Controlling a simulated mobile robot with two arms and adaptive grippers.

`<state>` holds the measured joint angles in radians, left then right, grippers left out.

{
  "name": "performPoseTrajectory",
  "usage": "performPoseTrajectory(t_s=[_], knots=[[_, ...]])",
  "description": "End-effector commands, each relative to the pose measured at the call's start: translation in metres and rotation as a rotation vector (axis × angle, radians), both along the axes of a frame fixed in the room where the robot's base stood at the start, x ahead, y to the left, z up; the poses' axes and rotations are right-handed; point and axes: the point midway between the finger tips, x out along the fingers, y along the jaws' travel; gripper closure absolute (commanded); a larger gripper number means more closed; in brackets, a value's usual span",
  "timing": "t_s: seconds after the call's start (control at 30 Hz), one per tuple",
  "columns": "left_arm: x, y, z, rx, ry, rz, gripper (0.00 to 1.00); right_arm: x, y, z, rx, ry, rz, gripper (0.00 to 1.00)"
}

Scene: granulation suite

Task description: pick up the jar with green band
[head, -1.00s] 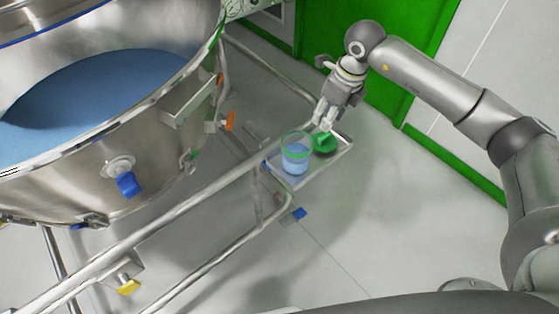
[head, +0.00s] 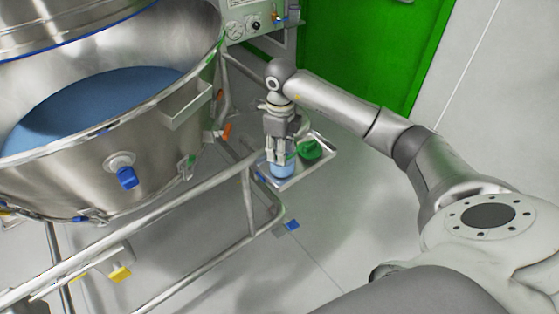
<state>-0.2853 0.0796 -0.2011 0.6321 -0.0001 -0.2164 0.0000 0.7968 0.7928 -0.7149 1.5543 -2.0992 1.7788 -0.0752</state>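The clear jar (head: 284,172) with blue contents stands on the small metal tray (head: 322,160), which is beside the frame rail. Its upper part, where the green band showed earlier, is now mostly hidden by my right gripper. My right gripper (head: 278,157) points down at the jar, with its fingers overlapping the jar's upper part. I cannot tell whether the fingers touch the jar or how far they are closed. A green lid-like piece (head: 310,149) lies on the tray to the right of the jar. My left gripper is not in view.
A large steel vessel (head: 150,128) with blue contents fills the left. Metal frame rails (head: 190,212) run below it and along the tray's left side. A green door (head: 370,50) stands behind. The floor right of the tray is clear.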

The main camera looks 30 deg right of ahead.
Motion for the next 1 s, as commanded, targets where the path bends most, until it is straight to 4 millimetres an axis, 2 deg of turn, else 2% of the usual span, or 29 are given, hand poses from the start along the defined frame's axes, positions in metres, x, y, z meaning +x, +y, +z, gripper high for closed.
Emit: performPoseTrajectory(t_s=[0.17,0.37,0.5,0.77,1.0], knots=[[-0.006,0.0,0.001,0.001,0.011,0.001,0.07,0.0,0.002,-0.013,0.001,0.002,-0.001,0.65],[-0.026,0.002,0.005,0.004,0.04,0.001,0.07,0.001,0.009,-0.041,0.002,0.002,0.0,0.65],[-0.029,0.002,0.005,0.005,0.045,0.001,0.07,0.001,0.008,-0.056,0.0,0.0,-0.002,0.65],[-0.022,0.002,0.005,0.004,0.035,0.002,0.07,0.002,0.008,-0.059,0.0,-0.001,0.0,0.65],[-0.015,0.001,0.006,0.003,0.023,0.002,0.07,0.002,0.008,-0.059,0.0,-0.001,0.0,0.94]])
